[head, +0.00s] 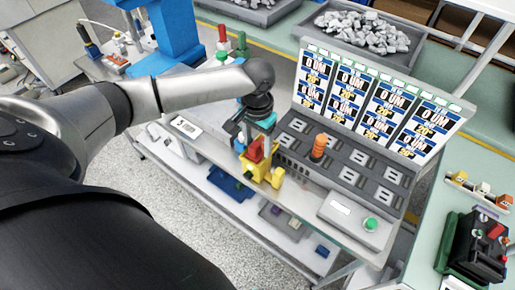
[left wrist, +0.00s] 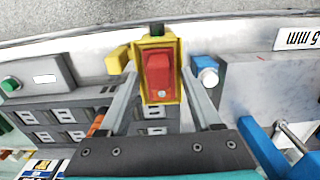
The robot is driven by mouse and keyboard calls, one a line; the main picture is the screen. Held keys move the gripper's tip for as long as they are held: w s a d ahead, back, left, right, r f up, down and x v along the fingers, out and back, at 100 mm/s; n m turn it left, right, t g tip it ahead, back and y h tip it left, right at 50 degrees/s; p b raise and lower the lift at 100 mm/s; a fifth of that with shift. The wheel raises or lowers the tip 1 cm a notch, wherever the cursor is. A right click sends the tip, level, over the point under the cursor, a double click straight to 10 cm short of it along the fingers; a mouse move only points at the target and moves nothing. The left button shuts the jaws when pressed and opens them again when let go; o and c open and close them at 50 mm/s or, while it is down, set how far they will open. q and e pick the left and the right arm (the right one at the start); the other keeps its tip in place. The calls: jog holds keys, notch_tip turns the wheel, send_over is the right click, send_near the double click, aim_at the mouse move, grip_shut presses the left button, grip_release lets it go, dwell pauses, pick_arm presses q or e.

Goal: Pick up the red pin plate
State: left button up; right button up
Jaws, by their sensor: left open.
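The red pin plate (head: 256,149) appears as a red block in a yellow holder (head: 262,172) at the front edge of the test bench. In the left wrist view the red block (left wrist: 158,77) sits inside the yellow frame (left wrist: 142,46), with a small light mark on its lower part. My left gripper (head: 251,138) is above the holder, pointing down. Its open fingers (left wrist: 160,82) stand on either side of the yellow frame and the red block; whether they touch cannot be told. My right gripper is not in view.
Behind the holder is a grey panel of slots (head: 345,165) with an orange cylinder (head: 319,147) and an upright label board (head: 376,97). A grey box with a green button (head: 370,224) stands to the right. A blue-and-white knob (left wrist: 207,74) is close to the right finger.

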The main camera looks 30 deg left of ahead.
pick_arm(q)
jog(key=shift+c, duration=0.2)
grip_shut()
dwell(0.4)
